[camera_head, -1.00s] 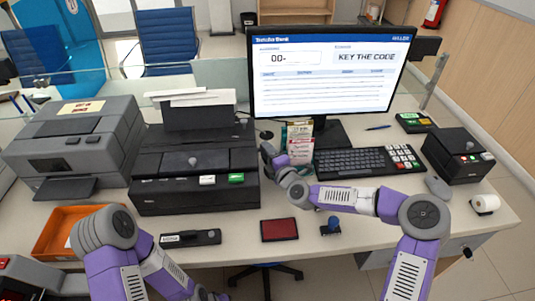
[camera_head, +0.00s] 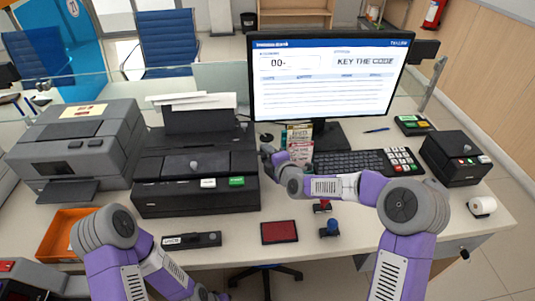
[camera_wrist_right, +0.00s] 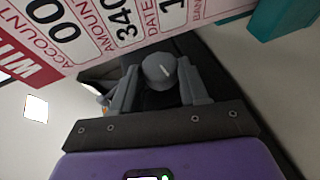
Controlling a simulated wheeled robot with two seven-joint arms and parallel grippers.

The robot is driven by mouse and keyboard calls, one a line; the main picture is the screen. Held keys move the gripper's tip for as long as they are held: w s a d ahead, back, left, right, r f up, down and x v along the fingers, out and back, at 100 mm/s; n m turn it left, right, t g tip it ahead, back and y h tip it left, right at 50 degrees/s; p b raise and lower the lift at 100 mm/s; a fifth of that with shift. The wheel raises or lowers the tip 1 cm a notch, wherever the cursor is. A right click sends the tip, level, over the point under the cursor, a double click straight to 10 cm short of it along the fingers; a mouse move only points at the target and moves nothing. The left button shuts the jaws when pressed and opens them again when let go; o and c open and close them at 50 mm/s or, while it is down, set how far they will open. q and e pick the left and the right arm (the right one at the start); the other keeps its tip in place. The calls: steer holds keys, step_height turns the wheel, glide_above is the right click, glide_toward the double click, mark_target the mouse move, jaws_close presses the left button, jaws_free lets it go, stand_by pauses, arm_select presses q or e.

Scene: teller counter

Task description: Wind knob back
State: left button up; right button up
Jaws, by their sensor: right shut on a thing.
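The grey knob (camera_wrist_right: 160,72) is round with a short white mark on its face. It shows in the right wrist view between the two grey fingers of my right gripper (camera_wrist_right: 157,88), which is shut on it. In the head view, my right gripper (camera_head: 267,152) is at the right side of the black printer (camera_head: 195,197), and the knob is too small and covered to make out there. My left arm is at the lower left, and its gripper is out of the frame.
Printed slips (camera_head: 299,140) stand close beside my right gripper, in front of the monitor (camera_head: 330,75). A keyboard (camera_head: 350,161) lies to the right. A red pad (camera_head: 280,232) and a blue-topped stamp (camera_head: 330,228) lie near the front edge.

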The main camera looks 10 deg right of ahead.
steer(key=shift+w+r+m+g+h+p, duration=0.1)
steer(key=shift+r+m+g+h+p, duration=0.15)
steer(key=shift+g+p, duration=1.1)
steer(key=shift+w+r+m+g+h+p, duration=0.1)
steer(key=shift+r+m+g+h+p, duration=0.45)
steer(key=shift+p, duration=1.35)
steer(key=shift+f+y, duration=0.35)
steer(key=shift+y, duration=0.05)
steer(key=o, duration=1)
steer(key=shift+o, duration=0.2)
